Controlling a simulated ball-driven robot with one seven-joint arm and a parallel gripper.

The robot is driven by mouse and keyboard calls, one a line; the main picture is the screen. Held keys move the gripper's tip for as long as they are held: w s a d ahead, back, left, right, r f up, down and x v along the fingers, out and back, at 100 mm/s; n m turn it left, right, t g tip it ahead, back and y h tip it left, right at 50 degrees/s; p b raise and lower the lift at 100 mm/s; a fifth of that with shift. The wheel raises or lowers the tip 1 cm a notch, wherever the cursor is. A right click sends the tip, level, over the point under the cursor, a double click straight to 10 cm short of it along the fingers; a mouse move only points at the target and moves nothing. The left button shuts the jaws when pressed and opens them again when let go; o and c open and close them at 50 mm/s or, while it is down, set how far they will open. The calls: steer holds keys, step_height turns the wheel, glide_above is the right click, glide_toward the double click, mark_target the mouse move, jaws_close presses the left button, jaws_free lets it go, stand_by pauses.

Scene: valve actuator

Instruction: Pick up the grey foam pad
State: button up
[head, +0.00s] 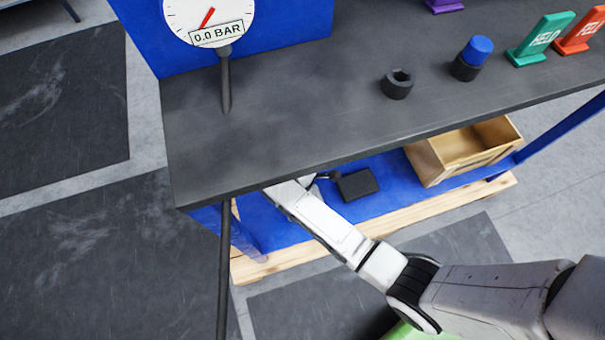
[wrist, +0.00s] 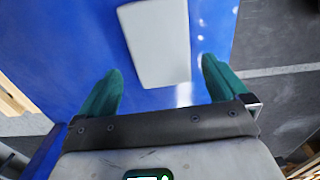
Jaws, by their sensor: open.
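The grey foam pad (wrist: 155,42) shows in the wrist view as a pale grey, four-sided flat piece against a blue surface. My gripper (wrist: 161,66) is open, with its two green fingers spread to either side of the pad's near end in the picture. The pad appears between the fingers, and neither finger is seen gripping it. I cannot tell how far the fingertips are from the blue surface. In the head view my arm reaches under the dark tabletop, which hides my gripper. I cannot make out the pale pad in that view.
The dark tabletop (head: 285,120) overhangs the blue lower shelf (head: 395,190). A pressure gauge (head: 208,15), a black nut-like part (head: 397,84) and a blue-capped part (head: 478,50) stand above.

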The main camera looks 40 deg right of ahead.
step_height(320, 180, down, 5)
steer(key=shift+f+b, duration=0.1)
steer(key=shift+b, duration=1.1)
steer(key=c, duration=0.8)
